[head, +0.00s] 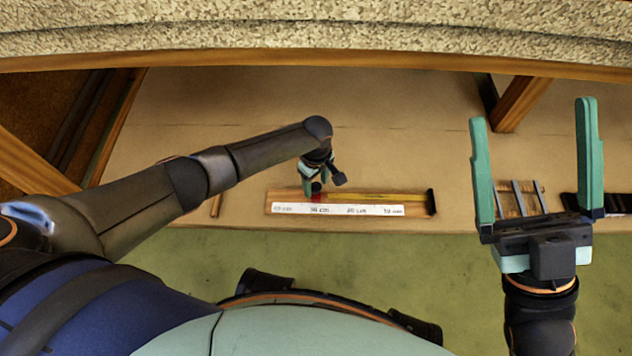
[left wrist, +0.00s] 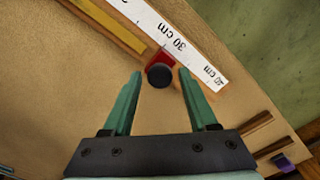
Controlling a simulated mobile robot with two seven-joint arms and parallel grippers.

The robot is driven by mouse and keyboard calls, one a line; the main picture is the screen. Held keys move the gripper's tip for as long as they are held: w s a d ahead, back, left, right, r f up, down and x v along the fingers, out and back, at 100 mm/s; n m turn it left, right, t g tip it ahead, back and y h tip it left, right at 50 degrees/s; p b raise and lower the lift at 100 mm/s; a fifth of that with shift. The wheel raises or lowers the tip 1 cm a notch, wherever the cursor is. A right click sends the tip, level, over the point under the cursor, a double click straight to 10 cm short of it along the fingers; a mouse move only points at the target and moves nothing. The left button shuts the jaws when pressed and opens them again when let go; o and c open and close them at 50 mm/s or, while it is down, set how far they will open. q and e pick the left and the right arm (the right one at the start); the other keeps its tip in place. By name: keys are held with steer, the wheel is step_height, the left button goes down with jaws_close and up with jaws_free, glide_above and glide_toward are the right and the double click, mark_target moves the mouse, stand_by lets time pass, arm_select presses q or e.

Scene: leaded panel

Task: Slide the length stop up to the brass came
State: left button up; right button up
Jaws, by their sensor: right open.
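The length stop, a small red block with a round black knob (left wrist: 160,75), sits on the wooden measuring board near the 30 cm mark; its red part also shows in the head view (head: 317,197). The brass came (head: 380,197) is a thin yellow strip along the board and shows in the left wrist view (left wrist: 108,25). Its near end lies close to the stop, seemingly with a small gap. My left gripper (left wrist: 160,72) is open, its fingertips on either side of the knob with space at both sides. My right gripper (head: 532,110) is open and empty, away at the right.
The board carries a white scale (head: 338,210) and ends in a black block (head: 431,201) at the right. A small slatted rack (head: 518,198) shows behind the right gripper's fingers. Wooden strips (left wrist: 250,133) and a purple item (left wrist: 282,163) lie near the left gripper.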

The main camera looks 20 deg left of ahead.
arm_select(q)
jaws_close()
stand_by(0.3)
steer(key=shift+w+d+r+p, duration=0.45)
steer(key=shift+w+d+p, duration=0.15)
steer(key=shift+p, duration=0.55)
steer(key=shift+d+f+p, duration=0.15)
steer(key=shift+d+p, duration=0.05)
steer(key=shift+p, duration=0.2)
steer(key=shift+s+d+f, duration=0.1)
steer(key=shift+f, duration=0.1)
steer(key=shift+c, duration=0.6)
jaws_free()
steer(key=o, duration=0.3)
steer(key=shift+s+f, duration=0.1)
steer(key=shift+s, duration=0.05)
